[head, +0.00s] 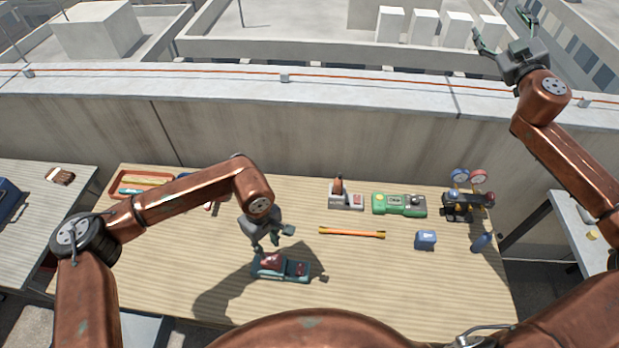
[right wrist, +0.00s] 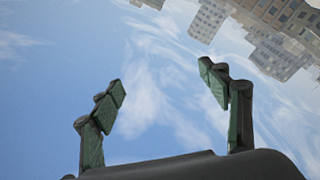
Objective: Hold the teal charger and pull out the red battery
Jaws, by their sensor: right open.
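The teal charger (head: 295,278) lies on the near middle of the wooden table, a low teal body. A dark red battery (head: 270,262) sits at its left part; a smaller red patch shows on its right part. My left gripper (head: 274,241) hangs just above and behind the battery end, fingers pointing down and spread apart. It appears clear of the charger and battery, though the small gap is hard to judge. My right gripper (head: 506,28) is raised high at the upper right, far from the charger. The right wrist view shows its two fingers (right wrist: 167,97) wide open with only sky between them.
Behind the charger lie an orange-yellow rod (head: 352,233), a green device (head: 398,204) and a grey-red device (head: 346,200). A red tray (head: 118,194) is at left. The near right table is clear.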

